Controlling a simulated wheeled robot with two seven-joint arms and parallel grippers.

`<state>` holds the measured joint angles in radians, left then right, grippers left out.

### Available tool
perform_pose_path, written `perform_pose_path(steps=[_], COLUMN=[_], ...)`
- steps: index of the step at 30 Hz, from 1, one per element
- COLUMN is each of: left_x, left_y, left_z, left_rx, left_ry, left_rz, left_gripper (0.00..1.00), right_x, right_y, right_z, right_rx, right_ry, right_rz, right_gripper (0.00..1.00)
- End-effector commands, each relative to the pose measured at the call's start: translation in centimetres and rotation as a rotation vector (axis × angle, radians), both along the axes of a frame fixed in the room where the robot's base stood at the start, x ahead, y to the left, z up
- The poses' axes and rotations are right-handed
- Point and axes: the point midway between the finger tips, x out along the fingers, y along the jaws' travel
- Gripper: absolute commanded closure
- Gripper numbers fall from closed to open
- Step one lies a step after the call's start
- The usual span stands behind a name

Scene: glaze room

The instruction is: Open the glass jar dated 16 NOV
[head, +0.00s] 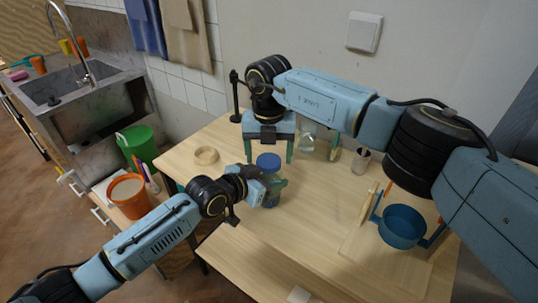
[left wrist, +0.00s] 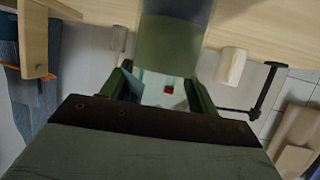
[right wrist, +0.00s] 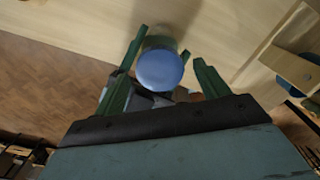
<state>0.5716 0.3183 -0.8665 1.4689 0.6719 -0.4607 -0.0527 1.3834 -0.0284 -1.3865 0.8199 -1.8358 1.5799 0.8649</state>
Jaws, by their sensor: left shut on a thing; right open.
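A glass jar with a blue lid (head: 268,161) stands on the wooden table, and its lower part holds greenish contents. No date is readable on it. My left gripper (head: 273,190) is shut on the jar's body from the left side. The jar's body (left wrist: 172,40) also shows between the fingers in the left wrist view. My right gripper (head: 270,158) is open above the jar, fingers pointing down on either side of the lid. In the right wrist view the lid (right wrist: 160,70) lies between the spread fingers, with visible gaps.
Two more glass jars (head: 307,142) (head: 335,150) and a metal cup (head: 362,160) stand behind, near the wall. A blue pan (head: 402,228) is at the right. The table's front middle is mostly clear.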

Motion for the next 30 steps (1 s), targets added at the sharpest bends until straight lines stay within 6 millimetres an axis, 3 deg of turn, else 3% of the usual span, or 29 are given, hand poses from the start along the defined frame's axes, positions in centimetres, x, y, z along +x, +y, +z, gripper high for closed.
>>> perform_pose_path(steps=[6, 10, 18, 23, 30], left_x=[0.0, 0.0, 0.0, 0.0, 0.0], left_y=[0.1, 0.1, 0.1, 0.1, 0.1], left_z=[-0.2, -0.2, -0.2, -0.2, -0.2], left_rx=[0.004, 0.004, 0.004, 0.004, 0.004], left_ry=[0.003, 0.003, 0.003, 0.003, 0.003], left_rz=[0.001, 0.001, 0.001, 0.001, 0.001], left_gripper=[1.0, 1.0, 1.0, 1.0, 1.0], right_x=[0.0, 0.0, 0.0, -0.1, -0.1], right_y=[0.0, 0.0, 0.1, 0.0, 0.0], right_z=[3.0, 3.9, 6.8, 5.4, 1.6], right_rx=[0.001, 0.001, 0.002, -0.001, 0.0], right_ry=[-0.003, -0.002, 0.0, 0.002, 0.002], right_rz=[0.0, -0.014, -0.19, -0.204, -0.201], right_gripper=[0.26, 0.29, 0.29, 0.29, 0.29])
